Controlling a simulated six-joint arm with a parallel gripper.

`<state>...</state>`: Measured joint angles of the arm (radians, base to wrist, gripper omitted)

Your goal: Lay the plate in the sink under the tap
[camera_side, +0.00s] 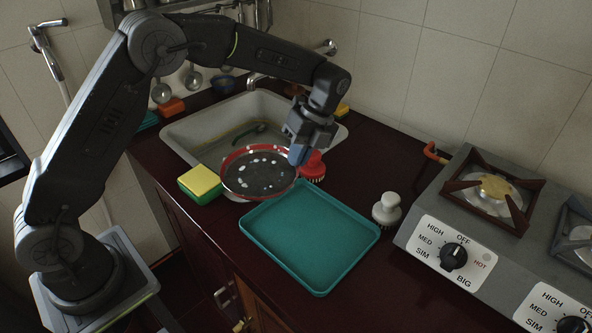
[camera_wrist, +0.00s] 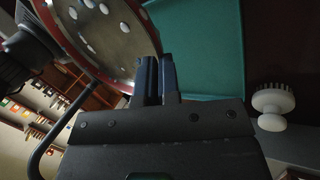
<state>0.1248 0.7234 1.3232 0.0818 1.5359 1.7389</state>
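The plate (camera_side: 258,175) has a red rim and a dark, white-spotted face. In the side view it is tilted at the sink's near edge, over the gap beside the teal tray. My gripper (camera_side: 299,154) is at its right edge, with its fingers close together on the rim. In the wrist view the plate (camera_wrist: 100,35) fills the upper left, its edge at the fingertips (camera_wrist: 157,65). The sink (camera_side: 180,131) lies behind the plate, its basin partly hidden by my arm and the plate. The tap (camera_side: 254,78) is at the sink's back, partly hidden by my arm.
The empty teal tray (camera_side: 310,238) lies in front, with a white-knobbed brush (camera_side: 387,209) to its right. A red brush (camera_side: 313,166) stands close to my gripper. A yellow-green sponge (camera_side: 200,183) is left of the plate. The stove (camera_side: 470,215) is at right.

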